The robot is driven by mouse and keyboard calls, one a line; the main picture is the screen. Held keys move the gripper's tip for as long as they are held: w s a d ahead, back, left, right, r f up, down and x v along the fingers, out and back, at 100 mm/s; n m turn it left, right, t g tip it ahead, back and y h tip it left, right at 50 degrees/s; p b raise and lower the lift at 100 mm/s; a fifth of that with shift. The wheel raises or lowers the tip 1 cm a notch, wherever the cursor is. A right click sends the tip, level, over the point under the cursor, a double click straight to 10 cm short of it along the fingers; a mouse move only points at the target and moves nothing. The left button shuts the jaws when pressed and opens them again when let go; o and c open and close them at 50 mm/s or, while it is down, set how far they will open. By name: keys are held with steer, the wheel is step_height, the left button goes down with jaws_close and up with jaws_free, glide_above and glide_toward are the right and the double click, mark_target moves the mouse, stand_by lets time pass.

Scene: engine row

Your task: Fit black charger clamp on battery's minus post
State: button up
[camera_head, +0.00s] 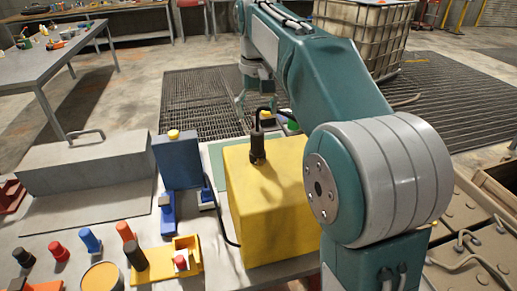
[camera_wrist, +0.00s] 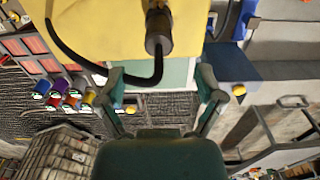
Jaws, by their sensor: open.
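A black cylindrical piece with a cable (camera_head: 257,146), which looks like the black charger clamp, stands upright on top of a yellow box (camera_head: 262,205). In the wrist view the black piece (camera_wrist: 158,32) is at the top, with its cable looping left and down. My gripper (camera_wrist: 162,76) is open and empty. Its two fingers are spread, a little apart from the black piece.
A blue box with a yellow cap (camera_head: 176,160) stands left of the yellow box. A grey toolbox (camera_head: 85,162) is farther left. Several coloured knobs and an orange-yellow holder (camera_head: 165,262) are in front. Brown crates (camera_head: 470,245) stand at right. Floor grating lies beyond the table.

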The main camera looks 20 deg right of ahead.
mark_target(257, 130)
steer(key=f, duration=0.3)
steer(key=shift+a, duration=0.25)
steer(key=f, duration=0.5)
steer(key=shift+w+d, duration=0.15)
steer(key=shift+d, duration=0.2)
jaws_close()
